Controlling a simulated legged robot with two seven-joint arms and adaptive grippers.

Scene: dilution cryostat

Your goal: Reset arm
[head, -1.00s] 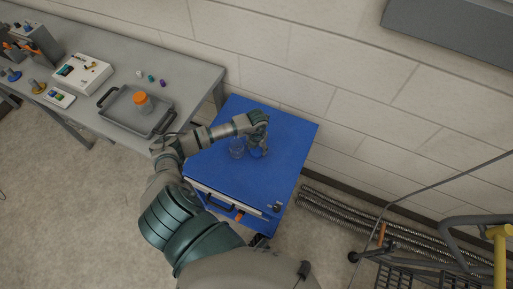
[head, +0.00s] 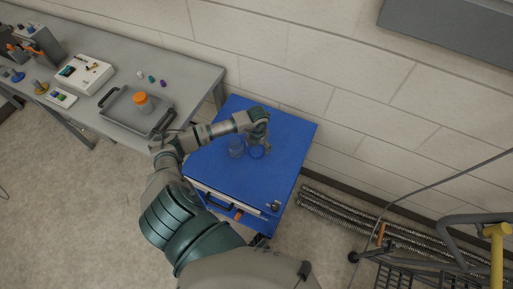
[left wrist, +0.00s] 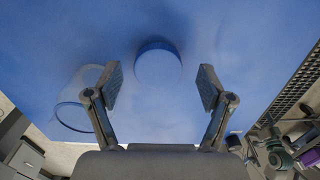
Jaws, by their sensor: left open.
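My left arm reaches over a blue-topped cabinet (head: 285,150). My left gripper (head: 262,145) points down at the cabinet top, and in the left wrist view its two fingers (left wrist: 160,86) are spread wide with nothing gripped. My right gripper is not in view.
A grey bench (head: 190,75) at left carries a tray (head: 122,112) with an orange-capped jar (head: 143,103), a white instrument (head: 85,73) and small coloured caps. A brick wall runs behind. Hoses (head: 350,220) and a yellow-posted frame (head: 498,260) lie at right.

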